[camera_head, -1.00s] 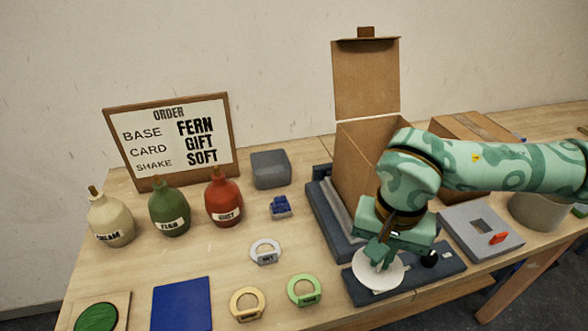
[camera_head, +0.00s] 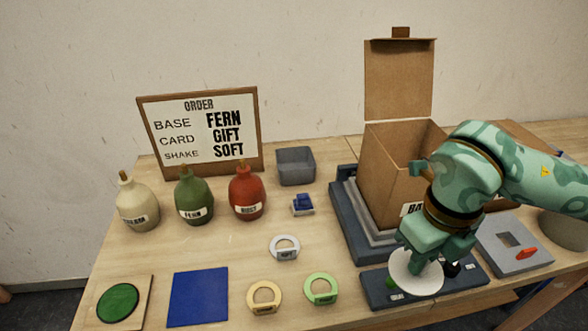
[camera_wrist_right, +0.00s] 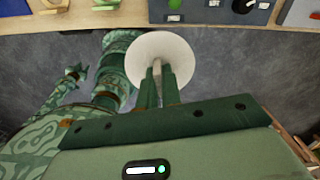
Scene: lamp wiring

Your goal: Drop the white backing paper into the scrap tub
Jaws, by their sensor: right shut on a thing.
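The white backing paper is a round disc (camera_head: 416,272), also in the right wrist view (camera_wrist_right: 160,58). My right gripper (camera_head: 425,255) is shut on it, with both fingers (camera_wrist_right: 158,85) at the disc. The disc hangs in front of the dark blue pad (camera_head: 378,290) and hides part of it.
An open cardboard box (camera_head: 392,160) stands on a dark blue base behind my right gripper. A grey panel with a red lever (camera_head: 525,253) lies to the right. Several bottles (camera_head: 192,198), coloured rings (camera_head: 320,289) and a blue square (camera_head: 198,297) occupy the left side.

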